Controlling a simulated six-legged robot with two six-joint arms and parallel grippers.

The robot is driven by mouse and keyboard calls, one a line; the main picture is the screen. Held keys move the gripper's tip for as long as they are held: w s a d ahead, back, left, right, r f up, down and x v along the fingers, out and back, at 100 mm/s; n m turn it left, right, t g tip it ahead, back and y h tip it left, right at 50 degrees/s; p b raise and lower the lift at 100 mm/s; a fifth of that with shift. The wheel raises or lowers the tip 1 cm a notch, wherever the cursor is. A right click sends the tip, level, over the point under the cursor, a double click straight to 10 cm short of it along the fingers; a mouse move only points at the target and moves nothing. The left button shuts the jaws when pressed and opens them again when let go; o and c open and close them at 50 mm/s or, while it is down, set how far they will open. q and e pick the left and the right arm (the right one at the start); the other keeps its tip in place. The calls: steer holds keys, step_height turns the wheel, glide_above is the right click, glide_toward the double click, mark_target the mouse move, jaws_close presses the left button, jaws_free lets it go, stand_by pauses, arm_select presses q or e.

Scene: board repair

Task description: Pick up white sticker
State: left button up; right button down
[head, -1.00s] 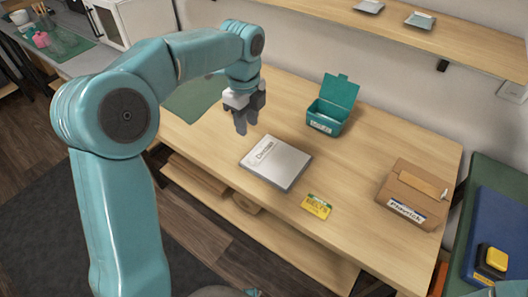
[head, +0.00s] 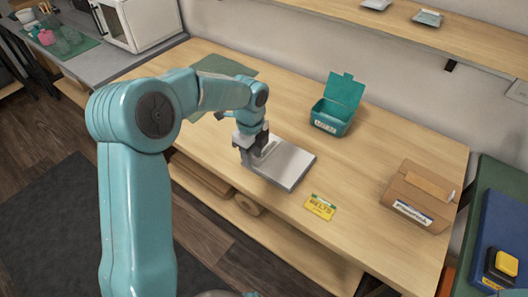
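A flat grey case (head: 290,165) lies on the wooden table near its front edge. My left gripper (head: 248,161) is down at the case's left end, with its fingers at or just above the top surface. The white sticker with dark lettering, on the left part of the case, is now largely hidden behind the gripper. I cannot tell whether the fingers are open or closed on the sticker. My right gripper is not in view.
A yellow label card (head: 320,207) lies right of the case. An open teal box (head: 332,117) stands behind it. A brown cardboard box (head: 418,197) with a white label is at the table's right end. The wooden table (head: 350,170) is clear between them.

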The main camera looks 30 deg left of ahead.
arm_select(q)
jaws_close()
steer(key=shift+r, duration=0.1)
